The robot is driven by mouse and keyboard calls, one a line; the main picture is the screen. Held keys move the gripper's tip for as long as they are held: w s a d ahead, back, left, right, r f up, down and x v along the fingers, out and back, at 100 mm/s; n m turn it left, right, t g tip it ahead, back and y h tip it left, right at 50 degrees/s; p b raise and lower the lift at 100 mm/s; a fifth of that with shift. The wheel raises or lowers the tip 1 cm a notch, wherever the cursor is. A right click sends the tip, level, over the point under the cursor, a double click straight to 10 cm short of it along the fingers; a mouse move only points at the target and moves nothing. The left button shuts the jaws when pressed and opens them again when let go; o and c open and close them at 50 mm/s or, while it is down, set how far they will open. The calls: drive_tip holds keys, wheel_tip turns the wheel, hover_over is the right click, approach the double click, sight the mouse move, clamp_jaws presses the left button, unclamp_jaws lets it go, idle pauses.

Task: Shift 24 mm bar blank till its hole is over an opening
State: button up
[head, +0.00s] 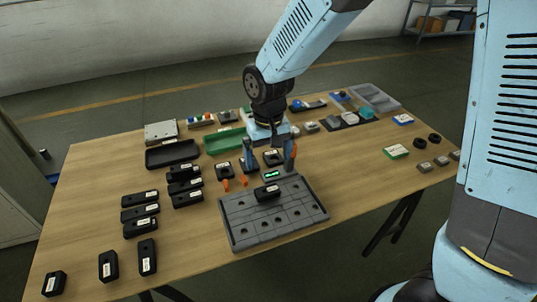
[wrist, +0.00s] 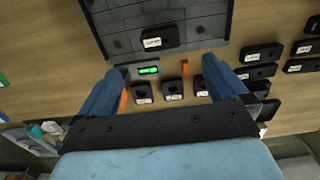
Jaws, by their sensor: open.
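A dark grey fixture plate (head: 290,222) with grid lines and several small dark openings lies on the table; part of it also shows in the wrist view (wrist: 205,27). A black bar blank (head: 268,193) with a white label lies on the plate near its back edge, and it shows in the wrist view (wrist: 158,39). The label is too small to read. I cannot tell whether its hole lies over an opening. My gripper (head: 268,163) is open and empty, above the table just behind the plate. Its blue fingers stand wide apart in the wrist view (wrist: 160,85).
A small green display (head: 271,175) sits at the plate's back edge. Several labelled black blocks (head: 140,212) lie to the left. A green tray (head: 225,140) and a black tray (head: 172,153) stand behind. Bare table lies to the right of the plate.

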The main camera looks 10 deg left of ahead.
sight(264, 194)
wheel_tip(264, 194, down, 14)
drive_tip(key=shift+r, duration=0.1)
idle(0.7)
drive_tip(key=c, duration=1.4)
drive_tip(key=shift+s+a, duration=0.45)
drive_tip(key=shift+a, duration=0.05)
